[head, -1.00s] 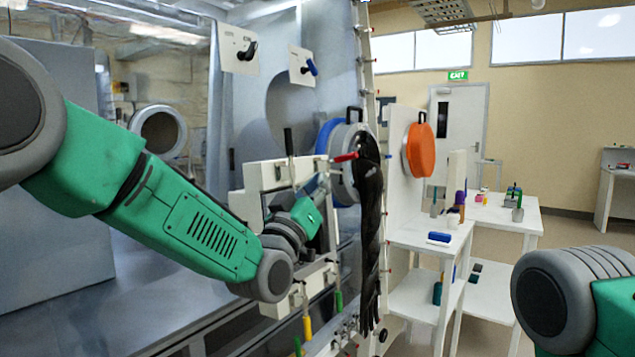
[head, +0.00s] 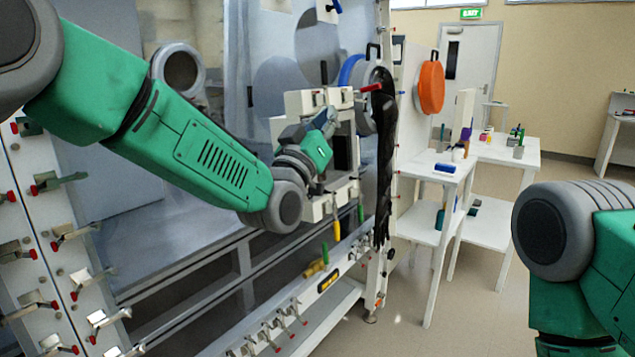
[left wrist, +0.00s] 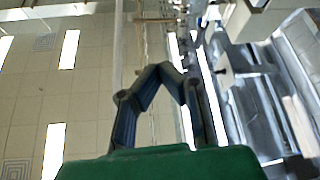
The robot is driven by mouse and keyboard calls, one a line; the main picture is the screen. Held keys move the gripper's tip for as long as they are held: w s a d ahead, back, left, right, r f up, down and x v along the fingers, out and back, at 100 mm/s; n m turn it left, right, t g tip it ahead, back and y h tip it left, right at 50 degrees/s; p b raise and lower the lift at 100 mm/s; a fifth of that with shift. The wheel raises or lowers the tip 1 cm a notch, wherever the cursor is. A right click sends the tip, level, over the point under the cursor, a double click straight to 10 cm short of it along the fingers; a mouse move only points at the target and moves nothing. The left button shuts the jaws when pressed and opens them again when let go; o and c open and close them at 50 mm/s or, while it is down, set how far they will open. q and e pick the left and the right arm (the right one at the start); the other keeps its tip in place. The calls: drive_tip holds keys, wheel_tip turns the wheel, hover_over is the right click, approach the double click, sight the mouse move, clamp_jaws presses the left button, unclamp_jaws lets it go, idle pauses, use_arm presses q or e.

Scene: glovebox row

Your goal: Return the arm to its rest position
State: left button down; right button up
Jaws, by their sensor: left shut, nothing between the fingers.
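My left arm comes in from the left in the head view and bends at a grey elbow joint. My left gripper (head: 326,122) is at its far end, in front of a white box-like fitting (head: 292,103) on the glovebox front. I cannot tell whether it touches that fitting. In the left wrist view the two dark fingers (left wrist: 162,70) bend in and meet at their tips, with nothing between them. My right arm shows at the right edge of the head view; its gripper is out of view.
A black glove (head: 385,170) hangs beside the fitting. An orange round cover (head: 430,82) is on a white panel to its right. White tables (head: 433,175) with small items stand behind. A latch-studded frame (head: 45,240) is at lower left. Floor is clear between the tables and my right arm.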

use_arm(q)
drive_tip(key=s+a+f+g+y, duration=0.2)
drive_tip(key=a+f+g, duration=0.1)
drive_tip(key=f, duration=1)
drive_tip(key=s+a+f+g+y, duration=0.2)
drive_tip(key=a+f+g, duration=0.15)
drive_tip(key=f, duration=1.05)
drive_tip(key=s+a+f+g+y, duration=0.1)
drive_tip(key=s+a+f+g, duration=0.15)
drive_tip(key=s+f, duration=0.35)
drive_tip(key=s+a+f+g+y, duration=0.15)
drive_tip(key=s+a+f, duration=0.25)
drive_tip(key=f, duration=0.5)
drive_tip(key=s+a+f+n+g+y, duration=0.1)
drive_tip(key=s+a+f+g, duration=0.1)
drive_tip(key=s+a+f, duration=0.4)
drive_tip(key=s+a+f+g+y, duration=0.2)
drive_tip(key=s+a+f, duration=0.15)
drive_tip(key=s, duration=0.45)
drive_tip(key=s+a+f+g+y, duration=0.1)
drive_tip(key=s+a+f+g, duration=0.1)
drive_tip(key=s, duration=0.7)
drive_tip(key=s+a+f+g, duration=0.2)
drive_tip(key=s+a+g, duration=0.2)
drive_tip(key=s, duration=0.6)
drive_tip(key=shift+s+a+f+y, duration=0.15)
drive_tip(key=shift+s+a+y, duration=0.15)
drive_tip(key=shift+a, duration=0.35)
drive_tip(key=shift+w+d, duration=0.15)
drive_tip(key=shift+d, duration=0.2)
